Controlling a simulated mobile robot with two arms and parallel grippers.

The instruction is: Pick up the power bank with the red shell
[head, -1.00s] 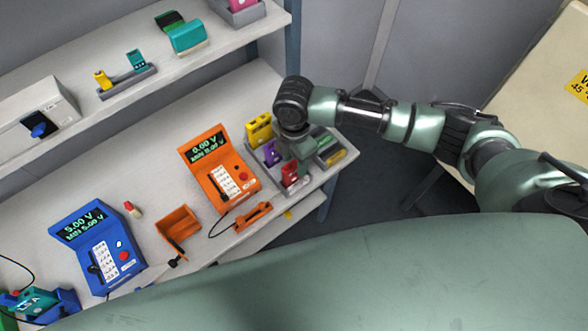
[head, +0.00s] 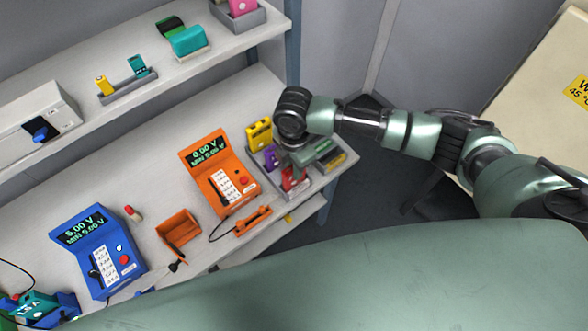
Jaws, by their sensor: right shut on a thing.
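The power bank with the red shell (head: 289,181) is in the grey divided tray (head: 312,187) at the right end of the bench. My right gripper (head: 294,171) points down over the tray and is shut on the red power bank, covering part of it. I cannot tell whether the power bank touches the tray floor. My left gripper is not in view.
A yellow unit (head: 259,134), a purple unit (head: 270,158) and a green one (head: 326,150) are close around the gripper. An orange meter (head: 222,174) stands left of the tray, with a blue meter (head: 99,250) farther left. The shelf (head: 165,82) runs above.

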